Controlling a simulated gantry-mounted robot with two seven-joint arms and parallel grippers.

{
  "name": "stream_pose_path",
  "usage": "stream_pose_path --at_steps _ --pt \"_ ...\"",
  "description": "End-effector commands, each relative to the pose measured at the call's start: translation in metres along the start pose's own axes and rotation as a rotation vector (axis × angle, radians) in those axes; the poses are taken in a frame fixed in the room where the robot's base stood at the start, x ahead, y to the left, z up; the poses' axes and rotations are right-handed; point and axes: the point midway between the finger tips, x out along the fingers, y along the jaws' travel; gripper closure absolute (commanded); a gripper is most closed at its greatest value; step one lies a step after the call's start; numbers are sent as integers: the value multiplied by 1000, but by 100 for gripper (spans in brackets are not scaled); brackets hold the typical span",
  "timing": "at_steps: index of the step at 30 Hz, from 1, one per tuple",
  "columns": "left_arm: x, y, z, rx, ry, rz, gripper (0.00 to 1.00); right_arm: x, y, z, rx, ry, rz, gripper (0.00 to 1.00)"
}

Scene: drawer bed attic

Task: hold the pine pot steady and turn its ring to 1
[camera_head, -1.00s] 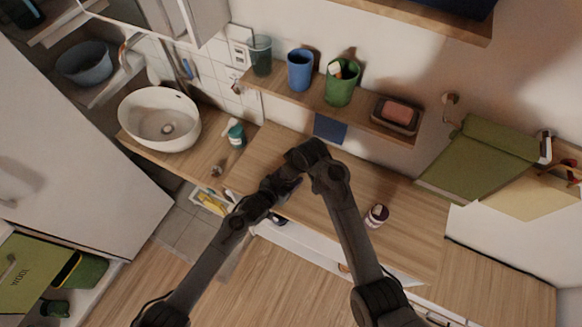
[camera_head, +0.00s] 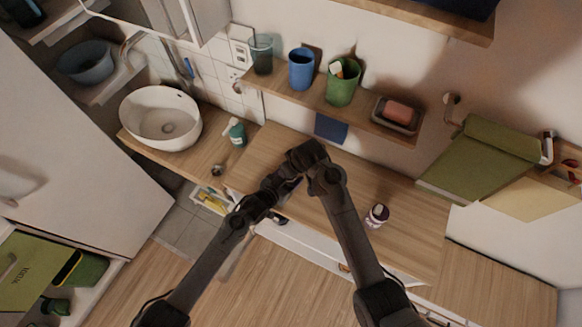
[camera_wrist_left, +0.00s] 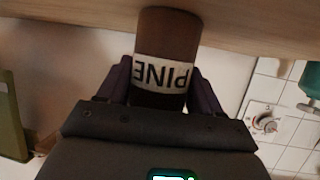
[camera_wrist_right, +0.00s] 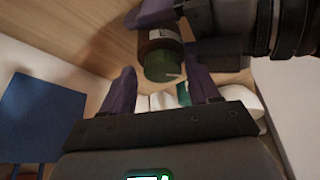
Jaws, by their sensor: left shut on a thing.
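The pine pot (camera_wrist_left: 163,72) is a brown cylinder with a white band lettered PINE. In the left wrist view my left gripper (camera_wrist_left: 158,80) is shut around its sides. In the right wrist view the pot (camera_wrist_right: 158,38) shows its brown side and the green ring (camera_wrist_right: 160,67) at its end, with a short pale mark. My right gripper (camera_wrist_right: 161,78) is open, its fingers on either side of the ring and seemingly apart from it. Numbers on the ring cannot be read. In the head view my arms meet over the counter and hide most of the pot.
A small dark-lidded jar (camera_head: 377,215) stands on the wooden counter (camera_head: 410,235). A teal bottle (camera_head: 235,133) stands near the white basin (camera_head: 160,118). A shelf (camera_head: 300,98) above the counter carries cups and a soap dish (camera_head: 395,113).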

Motion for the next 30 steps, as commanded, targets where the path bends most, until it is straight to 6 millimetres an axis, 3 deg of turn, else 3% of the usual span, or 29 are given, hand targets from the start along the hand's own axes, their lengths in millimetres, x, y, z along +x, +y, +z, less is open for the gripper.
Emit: stream_pose_path --at_steps 14,30 --pt "1 0 0 0 -2 -1 70 -3 -6 0 -10 -1 -7 30" --pt "0 -1 1 0 -3 -2 70 -65 -3 -1 -6 2 -3 30"
